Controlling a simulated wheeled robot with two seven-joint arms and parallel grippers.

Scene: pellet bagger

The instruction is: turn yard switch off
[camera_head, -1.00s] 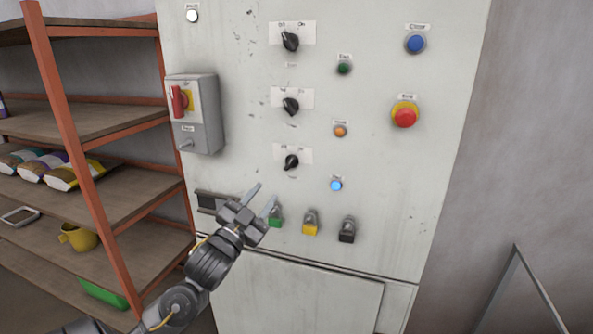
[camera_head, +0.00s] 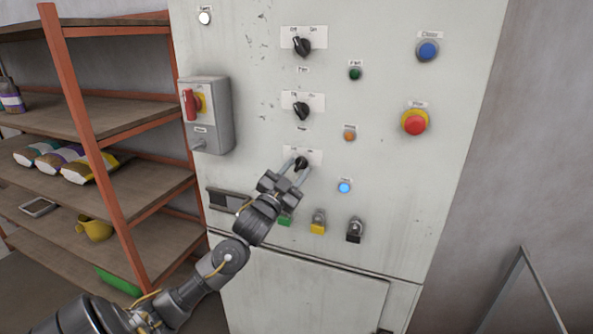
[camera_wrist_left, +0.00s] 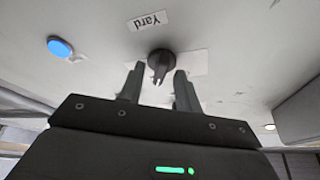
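The yard switch (camera_head: 301,163) is a black rotary knob on a pale plate, the lowest of three such knobs on the grey cabinet front. In the left wrist view the knob (camera_wrist_left: 160,64) sits beside a label reading "Yard". My left gripper (camera_head: 293,167) is open, with one finger on each side of the knob in the head view. In the left wrist view its fingertips (camera_wrist_left: 158,72) are spread just short of the knob, and I cannot tell whether they touch it. My right gripper is not in view.
A lit blue lamp (camera_head: 344,187) is right of the knob. Green, yellow and black padlock-like parts hang below. A red emergency button (camera_head: 414,122) and a red-handled isolator box (camera_head: 206,115) flank the panel. An orange-framed shelf (camera_head: 92,130) stands left.

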